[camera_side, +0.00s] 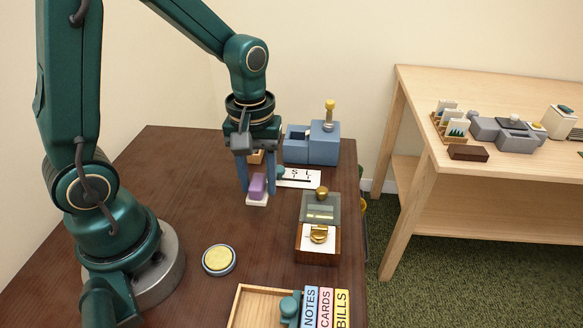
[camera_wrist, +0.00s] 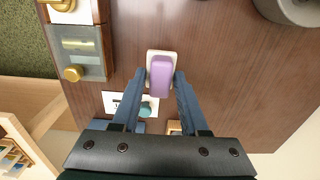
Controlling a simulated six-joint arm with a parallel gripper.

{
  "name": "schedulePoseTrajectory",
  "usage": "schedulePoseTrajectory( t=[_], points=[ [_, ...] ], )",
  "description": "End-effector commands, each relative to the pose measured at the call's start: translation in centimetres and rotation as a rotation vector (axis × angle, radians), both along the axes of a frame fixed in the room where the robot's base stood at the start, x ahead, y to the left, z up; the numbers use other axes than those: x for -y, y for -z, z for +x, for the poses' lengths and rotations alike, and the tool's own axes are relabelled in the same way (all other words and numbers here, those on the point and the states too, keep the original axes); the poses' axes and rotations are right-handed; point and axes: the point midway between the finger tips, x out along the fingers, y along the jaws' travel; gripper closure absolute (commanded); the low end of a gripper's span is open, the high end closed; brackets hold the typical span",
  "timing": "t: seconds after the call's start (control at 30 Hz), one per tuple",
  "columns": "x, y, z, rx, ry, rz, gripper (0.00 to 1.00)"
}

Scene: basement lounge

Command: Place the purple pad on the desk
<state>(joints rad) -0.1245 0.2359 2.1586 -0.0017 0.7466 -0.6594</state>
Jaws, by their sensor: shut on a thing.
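The purple pad (camera_side: 257,185) is a small rounded block standing between my fingers over the dark wooden desk (camera_side: 180,215). My gripper (camera_side: 257,190) points down and is shut on the pad from both sides. In the wrist view the purple pad (camera_wrist: 161,77) shows between the fingertips of my gripper (camera_wrist: 162,80). A white block (camera_side: 257,201) lies directly below the pad and sticks out past it; I cannot tell whether the two are joined. I cannot tell whether the white block touches the desk.
A white lettered card (camera_side: 299,180) and a blue box (camera_side: 310,145) stand behind. A wooden box with an open lid (camera_side: 318,240) is to the right. A round yellow-topped tin (camera_side: 219,259) and a wooden tray (camera_side: 262,306) are in front. Bare desk lies left of the pad.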

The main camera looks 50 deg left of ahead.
Motion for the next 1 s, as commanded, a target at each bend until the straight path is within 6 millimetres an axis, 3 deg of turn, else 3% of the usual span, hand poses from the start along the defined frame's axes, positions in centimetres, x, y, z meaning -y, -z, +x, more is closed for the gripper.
schedulePoseTrajectory(
  t=[0.4,0.83,0.87,0.9,1.0],
  points=[
    [0.5,4.1,0.2,-0.004,-0.001,-0.001,1.0],
    [0.5,4.7,0.2,-0.002,-0.001,-0.001,1.0],
    [0.5,4.6,0.2,-0.001,-0.001,0.0,0.45],
    [0.5,4.6,0.2,-0.001,-0.001,-0.001,0.3],
    [0.5,4.6,0.2,0.0,-0.001,0.0,0.26]
  ],
)
